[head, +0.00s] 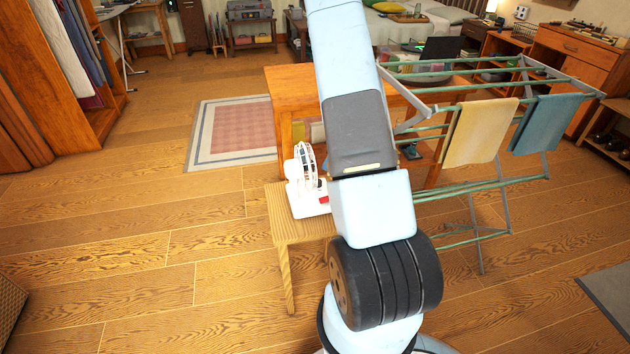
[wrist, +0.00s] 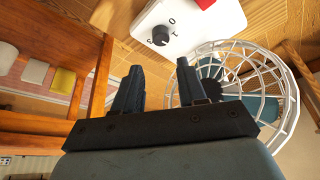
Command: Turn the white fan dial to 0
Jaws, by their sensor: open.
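The white fan (head: 305,185) stands on a small wooden stool or table (head: 282,222), left of my arm in the head view. In the wrist view its round wire cage (wrist: 262,75) is at the right and its white base (wrist: 205,18) at the top. A dark round dial (wrist: 161,35) sits on the base, with marks beside it; one looks like a 0. My gripper (wrist: 158,82) is open and empty, its two dark fingers pointing toward the base. The dial shows just beyond the fingertips, apart from them. In the head view my gripper is hidden behind my arm.
A red part (wrist: 205,3) is on the fan base near the dial. A drying rack (head: 480,190) with a yellow cloth (head: 480,132) and a blue cloth (head: 545,123) stands at the right. A wooden table (head: 290,88) is behind the fan. The floor at left is clear.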

